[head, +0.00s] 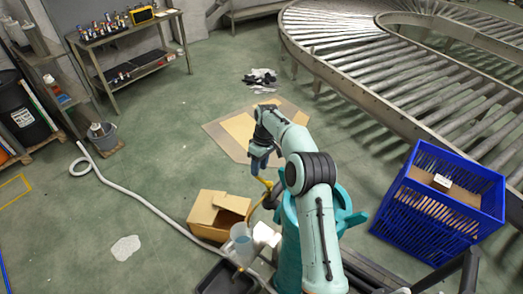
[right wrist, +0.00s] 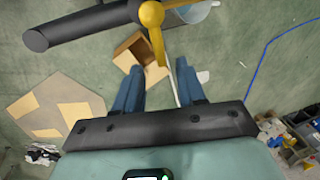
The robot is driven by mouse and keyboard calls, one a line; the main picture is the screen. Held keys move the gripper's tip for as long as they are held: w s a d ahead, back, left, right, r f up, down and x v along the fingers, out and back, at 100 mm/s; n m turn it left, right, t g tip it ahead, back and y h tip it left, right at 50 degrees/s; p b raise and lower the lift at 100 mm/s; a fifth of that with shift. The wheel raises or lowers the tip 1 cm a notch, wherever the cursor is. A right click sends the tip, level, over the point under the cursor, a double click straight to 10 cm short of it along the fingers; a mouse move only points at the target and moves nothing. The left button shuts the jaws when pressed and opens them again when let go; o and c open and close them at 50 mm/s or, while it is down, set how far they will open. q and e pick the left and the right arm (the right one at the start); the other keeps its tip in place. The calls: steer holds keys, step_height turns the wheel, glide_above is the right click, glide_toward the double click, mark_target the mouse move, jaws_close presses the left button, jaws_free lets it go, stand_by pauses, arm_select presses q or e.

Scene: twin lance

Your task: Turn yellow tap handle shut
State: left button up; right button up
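The yellow tap handle (right wrist: 153,32) is at the top centre of the right wrist view, its round hub on a dark pipe (right wrist: 75,26) and its lever hanging down. In the head view the yellow handle (head: 264,183) shows just below my right gripper (head: 262,165). My right gripper (right wrist: 158,70) is open. Its two blue fingers stand apart, and the lever's end appears between their tips; I cannot tell whether either finger touches it. A pale blue bucket (head: 241,238) stands beneath the tap. My left gripper is not in view.
An open cardboard box (head: 218,212) and a black tray (head: 226,279) are near the bucket. A white hose (head: 135,198) runs across the floor. A blue crate (head: 437,205) stands to the right, below a curved roller conveyor (head: 400,75). The left middle floor is mostly clear.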

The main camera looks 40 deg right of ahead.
step_height(320, 180, up, 10)
steer(key=d, duration=0.2)
steer(key=shift+w+r, duration=0.15)
steer(key=shift+w, duration=0.1)
stand_by(0.5)
